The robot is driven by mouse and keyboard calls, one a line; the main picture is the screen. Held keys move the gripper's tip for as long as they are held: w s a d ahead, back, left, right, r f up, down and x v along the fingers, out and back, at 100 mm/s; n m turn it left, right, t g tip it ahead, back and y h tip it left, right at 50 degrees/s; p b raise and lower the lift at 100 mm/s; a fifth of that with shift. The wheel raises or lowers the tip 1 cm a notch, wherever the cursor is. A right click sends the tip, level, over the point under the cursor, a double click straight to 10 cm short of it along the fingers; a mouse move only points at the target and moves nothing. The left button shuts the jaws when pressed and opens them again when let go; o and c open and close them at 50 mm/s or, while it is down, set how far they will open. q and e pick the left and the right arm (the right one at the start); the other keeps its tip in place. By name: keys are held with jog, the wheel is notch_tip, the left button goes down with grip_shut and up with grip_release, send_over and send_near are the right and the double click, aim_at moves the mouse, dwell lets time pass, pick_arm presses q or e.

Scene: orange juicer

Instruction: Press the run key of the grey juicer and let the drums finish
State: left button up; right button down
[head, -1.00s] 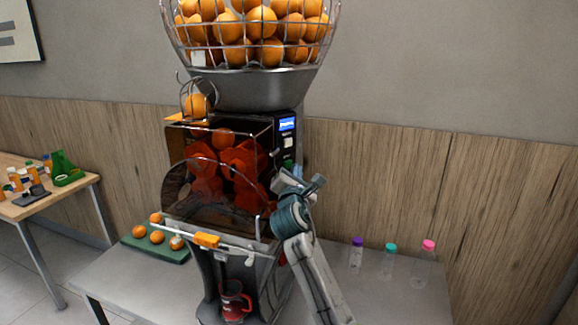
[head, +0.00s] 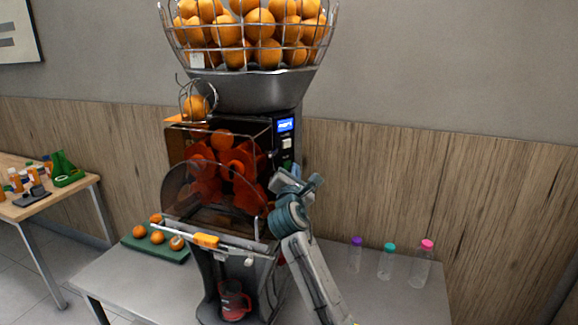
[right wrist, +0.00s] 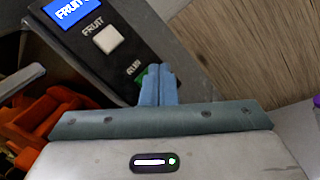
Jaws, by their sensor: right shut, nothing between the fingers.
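The grey juicer (head: 245,90) stands on the table with its orange drums (head: 222,172) behind a clear cover. Its lit blue display (head: 285,125) is on the front panel; in the right wrist view the display (right wrist: 70,10) reads "FRUIT", partly cut off. Below it are a white key marked FRUIT (right wrist: 108,40) and a green run key (right wrist: 141,78) marked RUN. My right gripper (right wrist: 158,84) is shut and empty, its fingertips over the run key and hiding much of it. Contact cannot be told. In the head view my right gripper (head: 290,178) is beside the panel. My left gripper is out of view.
A wire basket of oranges (head: 250,30) tops the juicer. A red jug (head: 234,302) stands below. A green board (head: 150,250) with several oranges is at left. Clear bottles (head: 386,265) with coloured caps stand at right. A side table (head: 60,200) is at far left.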

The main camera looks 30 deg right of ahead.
jog(key=shift+w+r, duration=0.25)
dwell(1.2)
jog(key=shift+w+a+f, duration=0.1)
jog(key=shift+w+f, duration=0.05)
jog(key=shift+f, duration=0.1)
